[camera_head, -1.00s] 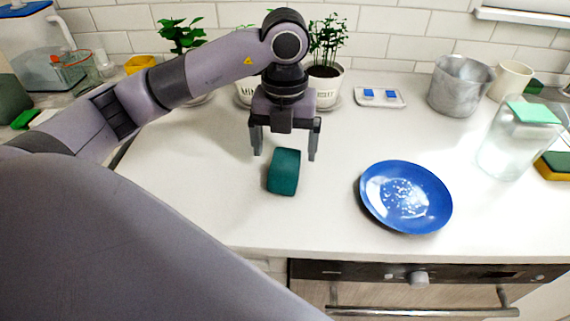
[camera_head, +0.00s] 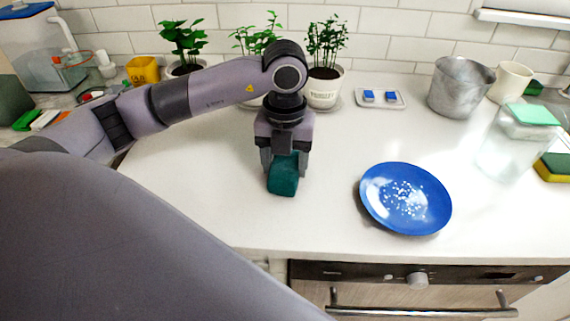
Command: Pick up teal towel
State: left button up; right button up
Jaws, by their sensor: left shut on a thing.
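The teal towel (camera_head: 283,180) is a small rolled or folded block on the white counter, left of the blue plate. My left gripper (camera_head: 285,168) reaches down over it from behind, with its fingers on either side of the towel's far part. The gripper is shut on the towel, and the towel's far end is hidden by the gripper. The towel appears to rest on the counter still. My right gripper is not in view.
A blue plate (camera_head: 406,198) with white crumbs lies right of the towel. Potted plants (camera_head: 323,88), a small tray (camera_head: 380,98), a metal pot (camera_head: 460,87) and a glass container (camera_head: 508,143) stand behind and right. The counter's front edge is near, above an oven (camera_head: 420,281).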

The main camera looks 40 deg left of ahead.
aim_at(285, 161)
pick_arm(q)
jog(key=shift+r, duration=0.1)
notch_tip(285, 161, up, 7)
jog(key=shift+w+r, duration=0.1)
notch_tip(285, 161, up, 13)
jog(key=p, duration=0.2)
jog(key=shift+f+p, duration=0.2)
jog(key=shift+p, duration=0.1)
jog(key=shift+o, duration=0.4)
